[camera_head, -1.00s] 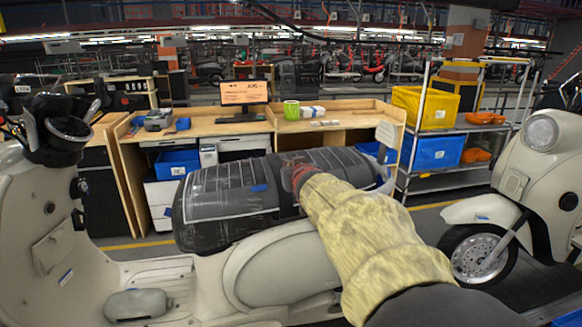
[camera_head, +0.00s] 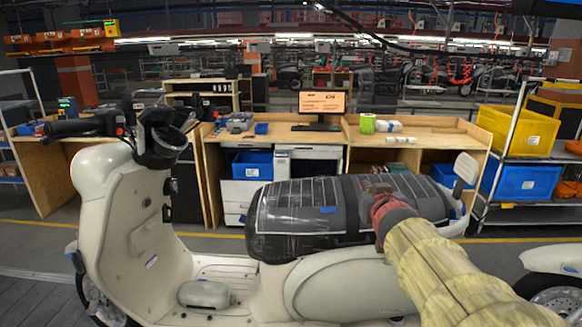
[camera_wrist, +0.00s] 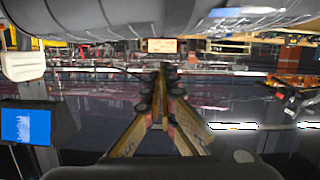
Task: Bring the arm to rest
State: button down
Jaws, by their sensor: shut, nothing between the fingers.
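My arm in its yellow sleeve (camera_head: 450,275) reaches in from the lower right of the head view. Its red cuff (camera_head: 390,212) overlaps the dark, wrapped seat (camera_head: 300,222) of a cream scooter (camera_head: 135,215). The fingers cannot be made out in the head view. In the wrist view my gripper (camera_wrist: 160,78) shows with its two fingers together and nothing between them. A large grey rounded surface fills the top of that view, apart from the fingertips. Whether the cuff touches the seat cannot be told.
A wooden workbench (camera_head: 430,135) with a monitor (camera_head: 322,103) and a green mug (camera_head: 367,123) stands behind the scooter. A rack at right holds a yellow bin (camera_head: 517,128) and a blue bin (camera_head: 525,180). Part of another scooter's wheel (camera_head: 555,300) shows at lower right.

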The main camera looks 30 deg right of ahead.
jog(key=s+f+g, duration=0.4)
jog(key=s+f, duration=0.3)
jog(key=f, duration=0.2)
jog(key=s+a+f+g+y, duration=0.2)
jog(key=s+a+f, duration=0.2)
jog(key=a+f, duration=0.1)
jog(key=s+a+f+n+y, duration=0.1)
jog(key=s+a+n+y, duration=0.2)
jog(key=a, duration=1.1)
jog(key=s+a+f+n+y, duration=0.2)
jog(key=s+a+n+y, duration=0.1)
jog(key=a, duration=1.2)
jog(key=shift+s+a+g+y, duration=0.15)
jog(key=shift+s+g+y, duration=0.25)
jog(key=shift+s, duration=0.15)
